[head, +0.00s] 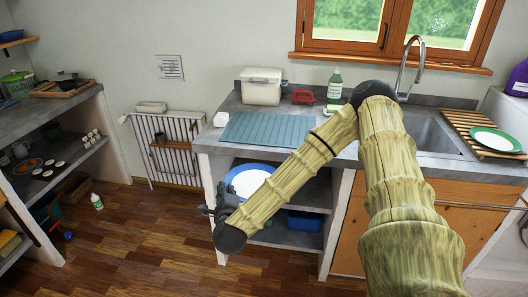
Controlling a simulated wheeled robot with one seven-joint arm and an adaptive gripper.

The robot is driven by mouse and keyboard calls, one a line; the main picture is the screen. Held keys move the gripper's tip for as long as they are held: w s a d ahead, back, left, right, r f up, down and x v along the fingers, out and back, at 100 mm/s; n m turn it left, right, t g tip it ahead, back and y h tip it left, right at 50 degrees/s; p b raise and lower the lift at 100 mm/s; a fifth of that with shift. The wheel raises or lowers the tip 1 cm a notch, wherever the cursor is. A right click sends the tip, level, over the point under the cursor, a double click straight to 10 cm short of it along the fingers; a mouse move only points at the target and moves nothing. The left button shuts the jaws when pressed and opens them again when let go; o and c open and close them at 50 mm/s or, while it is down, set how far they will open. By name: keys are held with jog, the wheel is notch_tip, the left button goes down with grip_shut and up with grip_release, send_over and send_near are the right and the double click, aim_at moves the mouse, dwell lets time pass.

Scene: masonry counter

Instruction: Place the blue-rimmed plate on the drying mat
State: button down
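The blue-rimmed plate (246,181) is white with a blue edge and shows in the head view at the opening below the counter's left part. My forearm hides its lower right part. The drying mat (268,128) is a flat blue-grey ribbed sheet on the counter above, and nothing stands on its visible part. My gripper (219,208) is dark and lies at the plate's lower left, largely beside my wrist. Its fingers are too small and covered to tell whether they are open or grip the plate. I cannot tell whether the plate rests on the shelf.
A cream box (261,88), a red item (303,97) and a green bottle (335,86) stand behind the mat. The sink (438,136) and a slatted rack (463,121) with a green-rimmed plate (494,140) are right. A blue bin (304,221) sits on the lower shelf.

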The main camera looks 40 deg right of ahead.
jog(key=d+r+m+g+h, duration=0.1)
jog(key=d+r, duration=0.2)
jog(key=d+r+m+g+h, duration=0.1)
jog(key=d+r+h, duration=0.1)
jog(key=d, duration=0.2)
jog(key=d+r+m+g+h+b, duration=0.1)
jog(key=d+r, duration=0.2)
jog(key=shift+s+d+r+m+h, duration=0.2)
jog(key=shift+d+r+m+h, duration=0.1)
jog(key=shift+d+m, duration=0.1)
jog(key=shift+g, duration=0.3)
jog(key=w+d+f+p, duration=0.1)
jog(key=w, duration=0.4)
jog(key=w+d+f+p, duration=0.2)
jog(key=w, duration=0.3)
jog(key=w+d+f+p, duration=0.1)
jog(key=w+f+p, duration=0.1)
jog(key=w, duration=0.3)
jog(key=shift+w+d, duration=0.15)
jog(key=shift+d, duration=0.15)
jog(key=shift+f+b, duration=0.3)
jog(key=shift+b, duration=0.05)
jog(key=c, duration=1.6)
grip_release()
jog(key=shift+c, duration=0.2)
